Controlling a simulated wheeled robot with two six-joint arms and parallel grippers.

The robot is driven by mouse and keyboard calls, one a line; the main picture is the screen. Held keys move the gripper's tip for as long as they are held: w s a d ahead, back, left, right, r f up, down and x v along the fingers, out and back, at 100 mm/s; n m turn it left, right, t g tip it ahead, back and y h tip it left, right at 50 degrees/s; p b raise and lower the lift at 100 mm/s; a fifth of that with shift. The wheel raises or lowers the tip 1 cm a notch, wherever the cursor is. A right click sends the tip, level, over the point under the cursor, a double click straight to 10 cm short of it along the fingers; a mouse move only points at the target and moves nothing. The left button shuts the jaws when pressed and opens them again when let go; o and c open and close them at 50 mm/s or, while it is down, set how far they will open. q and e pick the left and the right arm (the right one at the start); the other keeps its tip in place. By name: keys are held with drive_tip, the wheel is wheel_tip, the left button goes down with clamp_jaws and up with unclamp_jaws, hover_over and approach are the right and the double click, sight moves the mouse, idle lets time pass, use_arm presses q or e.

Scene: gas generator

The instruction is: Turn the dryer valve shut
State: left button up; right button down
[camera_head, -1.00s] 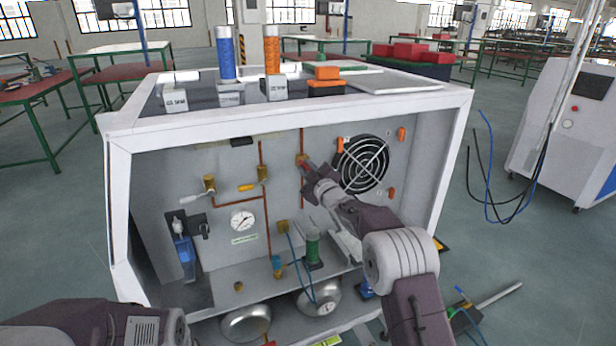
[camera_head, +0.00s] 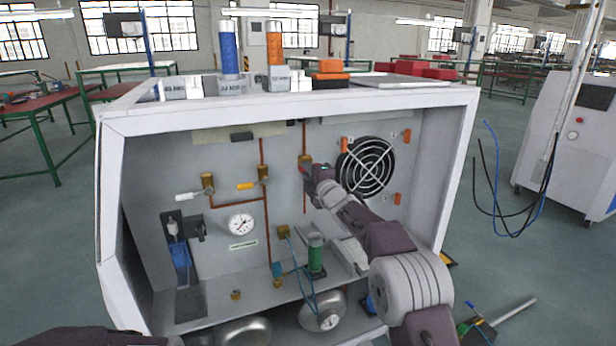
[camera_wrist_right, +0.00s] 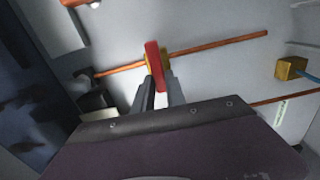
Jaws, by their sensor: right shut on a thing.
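A brass valve (camera_head: 304,161) with a red handle sits on a vertical copper pipe, left of the fan on the cabinet's back panel. My right gripper (camera_head: 310,176) is at this valve. In the right wrist view, my right gripper (camera_wrist_right: 161,88) is shut on the red handle (camera_wrist_right: 153,60), which stands across the copper pipe. The brass valve body (camera_wrist_right: 147,62) is mostly hidden behind it. Two other brass valves are to the left, one with a white handle (camera_head: 188,196) and one with a yellow handle (camera_head: 246,186). My left gripper is out of view.
The fan (camera_head: 366,166) is close to the right of my right gripper. A pressure gauge (camera_head: 240,224), a green cylinder (camera_head: 315,252) and metal tanks are lower in the cabinet. The cabinet's white frame (camera_head: 290,107) surrounds the opening.

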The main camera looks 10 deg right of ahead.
drive_tip(key=shift+f+n, duration=0.1)
drive_tip(key=shift+n, duration=0.2)
drive_tip(key=c, duration=1.4)
unclamp_jaws()
drive_tip(key=shift+o, duration=0.2)
drive_tip(key=shift+s, duration=0.1)
drive_tip(key=b+v, duration=0.1)
drive_tip(key=v, duration=0.8)
drive_tip(key=shift+b, duration=0.3)
